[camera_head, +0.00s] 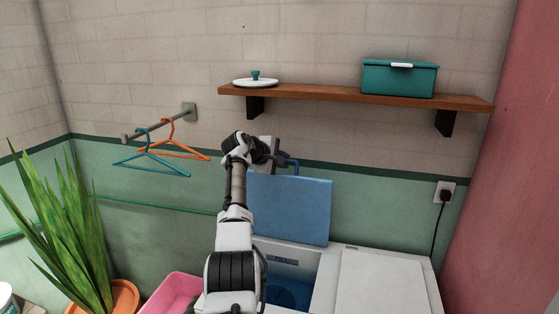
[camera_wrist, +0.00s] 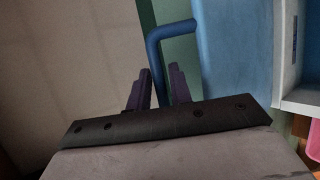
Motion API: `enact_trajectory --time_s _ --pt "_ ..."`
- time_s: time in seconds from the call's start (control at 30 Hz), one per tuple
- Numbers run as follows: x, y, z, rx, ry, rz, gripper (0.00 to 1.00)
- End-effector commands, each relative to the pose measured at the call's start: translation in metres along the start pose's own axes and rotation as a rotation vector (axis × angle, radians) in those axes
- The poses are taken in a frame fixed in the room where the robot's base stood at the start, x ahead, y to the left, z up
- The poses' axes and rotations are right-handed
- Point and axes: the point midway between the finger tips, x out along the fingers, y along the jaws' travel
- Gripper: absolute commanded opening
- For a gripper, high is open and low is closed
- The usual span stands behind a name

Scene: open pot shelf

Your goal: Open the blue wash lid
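The blue wash lid (camera_head: 290,208) stands raised, nearly upright, at the back of the left part of the white washer. The tub opening (camera_head: 288,290) below it is uncovered. The lid fills the right of the wrist view (camera_wrist: 236,50). Its bent blue handle (camera_wrist: 155,55) reaches down between my gripper's two dark fingers (camera_wrist: 160,88). The fingers stand apart on either side of the handle; whether they press on it is not clear. In the head view my gripper (camera_head: 284,160) is at the lid's upper left edge, partly hidden by my arm.
A flat white lid (camera_head: 385,284) covers the washer's right part. A wooden shelf (camera_head: 330,94) above carries a teal box (camera_head: 400,80) and a white pot lid (camera_head: 256,83). Hangers (camera_head: 150,165), a plant (camera_head: 60,235) and a pink basin (camera_head: 172,292) are at left.

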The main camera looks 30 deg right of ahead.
Motion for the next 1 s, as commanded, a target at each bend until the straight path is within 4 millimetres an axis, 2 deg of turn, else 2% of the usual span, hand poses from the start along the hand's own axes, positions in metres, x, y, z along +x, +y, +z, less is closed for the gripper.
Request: enact_trajectory --time_s 0.27,0.37,0.7,0.83,1.0 --pt "-0.018 -0.003 -0.002 0.002 0.001 0.003 0.21" --pt "-0.034 -0.004 -0.002 0.003 0.003 0.005 0.21" --pt "-0.109 -0.003 -0.002 0.002 0.003 0.004 0.21" --pt "-0.127 -0.002 -0.001 0.000 0.001 0.001 0.21" --pt "-0.138 -0.001 -0.001 0.000 0.001 0.000 0.21"
